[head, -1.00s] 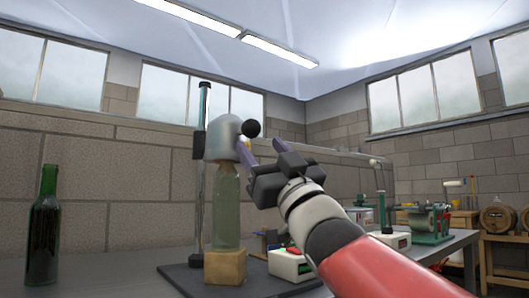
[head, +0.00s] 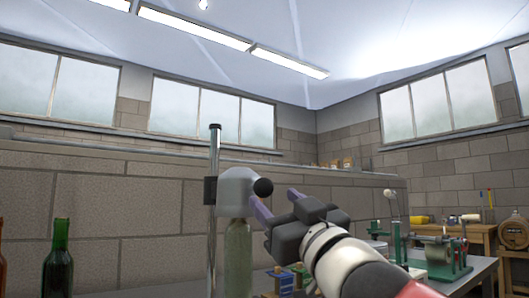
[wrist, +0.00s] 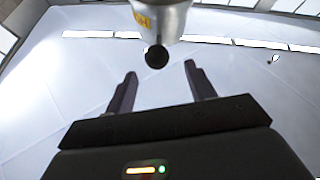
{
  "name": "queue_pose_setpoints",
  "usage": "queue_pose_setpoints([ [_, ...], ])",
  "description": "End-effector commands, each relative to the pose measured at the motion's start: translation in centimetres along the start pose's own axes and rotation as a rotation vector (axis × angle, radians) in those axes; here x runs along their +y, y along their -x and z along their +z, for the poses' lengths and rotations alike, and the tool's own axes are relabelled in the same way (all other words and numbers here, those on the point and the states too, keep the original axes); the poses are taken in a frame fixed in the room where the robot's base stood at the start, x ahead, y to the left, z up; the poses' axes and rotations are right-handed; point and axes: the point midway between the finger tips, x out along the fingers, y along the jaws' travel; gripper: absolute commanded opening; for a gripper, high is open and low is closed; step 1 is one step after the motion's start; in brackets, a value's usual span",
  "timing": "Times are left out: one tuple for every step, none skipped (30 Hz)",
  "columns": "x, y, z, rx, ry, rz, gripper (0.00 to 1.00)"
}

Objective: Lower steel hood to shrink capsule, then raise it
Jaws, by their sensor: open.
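The steel hood (head: 236,192) is a rounded grey bell with a black ball knob (head: 263,187), carried on an upright post (head: 214,150). Its lower rim is around the top of a pale, clear bottle (head: 238,250); the bottle's top and any capsule are hidden inside. My gripper (head: 274,197) is open and empty, just right of and slightly below the knob. In the wrist view the hood (wrist: 172,22) and knob (wrist: 157,57) show beyond the two spread fingertips, with the knob between them in the picture and apart from both.
A dark green bottle (head: 58,262) stands at left, with a brown bottle (head: 2,260) at the edge. Behind my arm are a small bench device (head: 284,280) and a green machine (head: 442,258). The stand's base is out of view.

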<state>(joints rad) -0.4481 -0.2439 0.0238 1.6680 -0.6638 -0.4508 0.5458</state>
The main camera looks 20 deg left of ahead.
Motion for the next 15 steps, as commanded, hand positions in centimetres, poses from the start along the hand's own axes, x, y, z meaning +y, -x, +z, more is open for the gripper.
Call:
queue_pose_setpoints([
  [0.3, -0.3, -1.4, -0.031, 0.0, 0.001, 0.55],
  [0.3, -0.1, -1.5, -0.048, 0.001, 0.003, 0.55],
  [0.3, 0.2, -1.4, -0.067, 0.0, 0.005, 0.55],
  [0.4, 0.3, -1.3, -0.079, 0.0, 0.007, 0.55],
  [0.4, 0.5, -1.2, -0.09, 0.001, 0.008, 0.55],
  [0.4, 0.6, -1.2, -0.099, 0.001, 0.009, 0.55],
  [0.4, 0.7, -1.1, -0.104, 0.001, 0.009, 0.55],
  [0.3, 0.6, -0.9, -0.107, 0.0, 0.01, 0.55],
  [0.3, 0.4, -0.8, -0.11, 0.0, 0.01, 0.55],
  [0.3, 0.2, -0.7, -0.111, 0.0, 0.01, 0.55],
  [0.3, -0.2, -0.6, -0.112, 0.0, 0.01, 0.55],
  [0.3, -0.8, -0.5, -0.112, 0.001, 0.009, 0.55],
  [0.3, -1.2, -0.4, -0.112, 0.001, 0.009, 0.55],
  [0.3, -1.8, -0.3, -0.112, 0.001, 0.01, 0.55],
  [0.4, -2.4, -0.3, -0.111, 0.0, 0.01, 0.55],
])
